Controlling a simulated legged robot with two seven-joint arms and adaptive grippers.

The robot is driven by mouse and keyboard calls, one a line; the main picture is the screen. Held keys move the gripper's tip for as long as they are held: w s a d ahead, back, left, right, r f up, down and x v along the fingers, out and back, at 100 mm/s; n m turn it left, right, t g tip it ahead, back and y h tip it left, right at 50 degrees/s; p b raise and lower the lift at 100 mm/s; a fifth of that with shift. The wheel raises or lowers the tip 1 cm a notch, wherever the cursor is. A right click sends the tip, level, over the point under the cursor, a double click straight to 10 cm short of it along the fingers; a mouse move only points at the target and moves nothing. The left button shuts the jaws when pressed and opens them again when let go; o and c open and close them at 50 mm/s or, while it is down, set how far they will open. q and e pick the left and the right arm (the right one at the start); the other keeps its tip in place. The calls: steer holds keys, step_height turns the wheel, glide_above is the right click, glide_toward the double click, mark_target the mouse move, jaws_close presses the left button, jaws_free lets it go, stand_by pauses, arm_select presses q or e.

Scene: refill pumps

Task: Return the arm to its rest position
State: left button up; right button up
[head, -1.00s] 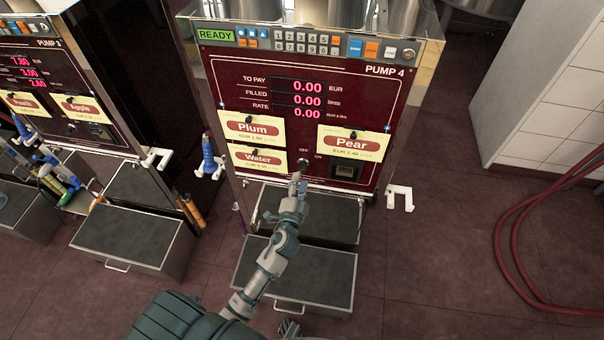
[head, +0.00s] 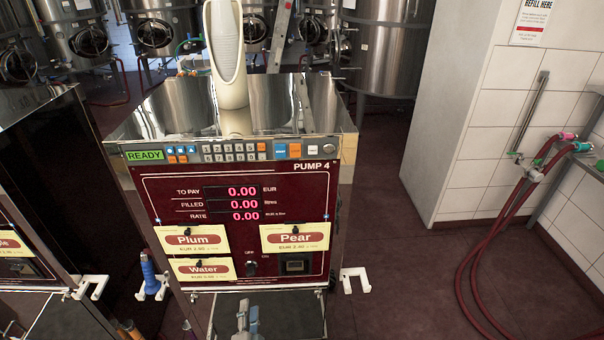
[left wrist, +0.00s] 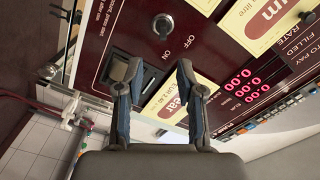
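My left gripper (head: 248,318) is at the bottom edge of the head view, in front of the lower part of Pump 4 (head: 160,212) and below its panel. In the left wrist view its two fingers (left wrist: 158,75) stand apart with nothing between them. The dark OFF/ON switch (head: 250,268) is above the gripper in the head view. The switch also shows in the left wrist view (left wrist: 163,25), beyond the fingertips and apart from them. The display reads READY with zeros. My right gripper is in neither view.
A white jug (head: 228,60) stands on top of the pump. A blue-handled nozzle (head: 148,273) hangs at the pump's left, and a white hook (head: 355,280) sticks out at its right. Red hoses (head: 470,270) hang by the tiled wall.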

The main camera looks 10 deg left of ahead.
arm_select(q)
steer(key=s+d+f+n+g+h, duration=0.1)
steer(key=s+f+g, duration=0.2)
steer(key=f, duration=0.7)
steer(key=s+f+n+g+h, duration=0.1)
steer(key=s+f+g, duration=0.15)
steer(key=f, duration=0.65)
steer(key=s+d+f+n+g+h, duration=0.1)
steer(key=s+f+g, duration=0.2)
steer(key=f, duration=0.7)
steer(key=s+f+n+g+h, duration=0.1)
steer(key=s+f+n+g, duration=0.3)
steer(key=s+f, duration=1.4)
steer(key=s+g, duration=0.3)
steer(key=s, duration=0.1)
steer(key=shift+s+d+f+h, duration=0.25)
steer(key=shift+s+f+h, duration=0.05)
steer(key=shift+f, duration=0.05)
